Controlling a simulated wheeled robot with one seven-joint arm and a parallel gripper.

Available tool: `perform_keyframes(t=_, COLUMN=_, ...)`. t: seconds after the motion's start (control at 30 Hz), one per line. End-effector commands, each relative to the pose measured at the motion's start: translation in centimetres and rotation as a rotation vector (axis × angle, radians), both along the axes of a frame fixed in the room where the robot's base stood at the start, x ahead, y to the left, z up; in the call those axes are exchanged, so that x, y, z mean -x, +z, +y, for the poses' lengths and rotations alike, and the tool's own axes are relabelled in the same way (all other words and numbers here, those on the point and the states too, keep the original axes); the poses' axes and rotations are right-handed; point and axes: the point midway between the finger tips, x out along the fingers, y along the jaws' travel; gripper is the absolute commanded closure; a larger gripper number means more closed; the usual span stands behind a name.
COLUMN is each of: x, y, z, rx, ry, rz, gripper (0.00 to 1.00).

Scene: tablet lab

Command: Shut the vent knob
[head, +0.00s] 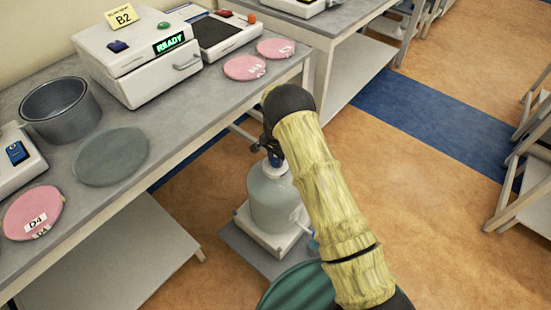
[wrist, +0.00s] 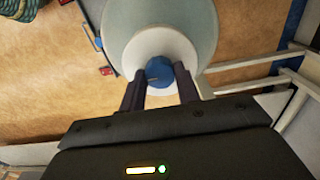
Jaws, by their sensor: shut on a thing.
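The vent knob (wrist: 159,72) is a small blue knob on the white round cap (wrist: 140,50) of a pale grey-green vessel (head: 272,197). The vessel stands on a white base on the floor beside the bench. My gripper (wrist: 160,84) is shut on the blue knob, with one dark finger on each side of it in the wrist view. In the head view my gripper (head: 270,146) reaches down over the vessel's top, and my arm partly hides the vessel. A dark line shows on the knob's top; its exact setting is hard to tell.
The bench (head: 160,165) stands to the left, with a white device reading READY (head: 145,60), a metal pot (head: 60,108), a grey disc (head: 111,156) and pink discs (head: 245,67). A green round container (head: 298,288) is near the front. Open floor lies to the right.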

Motion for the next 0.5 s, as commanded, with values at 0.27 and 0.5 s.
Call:
perform_keyframes(t=0.27, x=-0.15, y=0.13, z=0.00, rx=0.000, ry=-0.009, rz=-0.004, gripper=0.91)
perform_keyframes(t=0.5, x=-0.13, y=0.12, z=-0.01, rx=-0.001, ry=-0.008, rz=-0.003, gripper=0.46)
